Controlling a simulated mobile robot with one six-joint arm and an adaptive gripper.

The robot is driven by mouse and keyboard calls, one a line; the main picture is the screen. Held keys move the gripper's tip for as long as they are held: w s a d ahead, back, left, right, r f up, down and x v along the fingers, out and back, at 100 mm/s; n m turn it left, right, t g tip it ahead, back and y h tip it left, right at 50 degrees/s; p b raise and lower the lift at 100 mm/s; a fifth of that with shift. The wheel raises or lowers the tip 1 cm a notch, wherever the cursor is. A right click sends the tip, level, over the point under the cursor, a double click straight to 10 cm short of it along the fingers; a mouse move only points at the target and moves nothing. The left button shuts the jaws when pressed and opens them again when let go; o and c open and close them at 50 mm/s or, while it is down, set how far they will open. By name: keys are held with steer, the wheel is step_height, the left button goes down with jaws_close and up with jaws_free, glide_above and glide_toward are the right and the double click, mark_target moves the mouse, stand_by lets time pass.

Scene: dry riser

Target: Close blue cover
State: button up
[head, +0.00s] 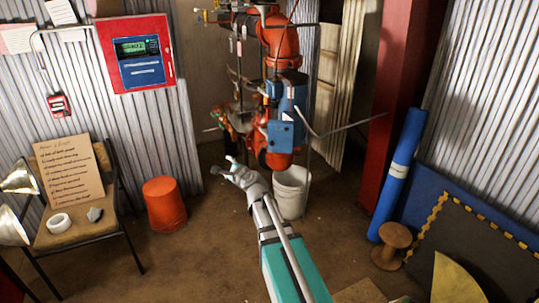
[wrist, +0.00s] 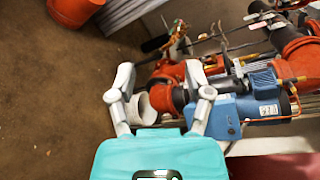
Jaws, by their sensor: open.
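A blue box-like cover (head: 281,137) sits low on the front of the red and blue riser pipework in the head view. Whether it is open or shut is too small to tell. A blue cylindrical body (head: 290,93) is just above it. In the wrist view, blue housings (wrist: 228,117) lie right of the fingers, among red pipes. My gripper (head: 230,168) is open and empty, left of the blue cover and apart from it. Its two grey fingers (wrist: 160,72) are spread in the wrist view, with a white bucket-like shape (wrist: 141,110) between them.
A white bucket (head: 291,190) stands below the pipework. An orange bucket (head: 164,203) and a chair (head: 80,232) are to the left. A red post (head: 393,110), blue roll (head: 398,175) and wooden spool (head: 392,245) are to the right. Thin rods stick out from the pipework.

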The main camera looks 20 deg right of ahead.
steer(key=w+d+f+m+t+h+b, duration=0.2)
steer(key=w+d+m+h+b, duration=0.15)
steer(key=d+m+h, duration=0.45)
steer(key=m+g+h+b, duration=0.2)
steer(key=m+h+b, duration=0.15)
steer(key=m, duration=0.95)
glide_toward(272, 144)
steer(key=v, duration=0.3)
steer(key=shift+s+a+f+h, duration=0.1)
steer(key=shift+a+f+h, duration=0.1)
steer(key=shift+f+h, duration=0.05)
steer(key=x, duration=1.3)
steer(key=shift+w+d, duration=0.15)
steer(key=shift+w, duration=0.25)
steer(key=shift+c, duration=0.2)
jaws_close()
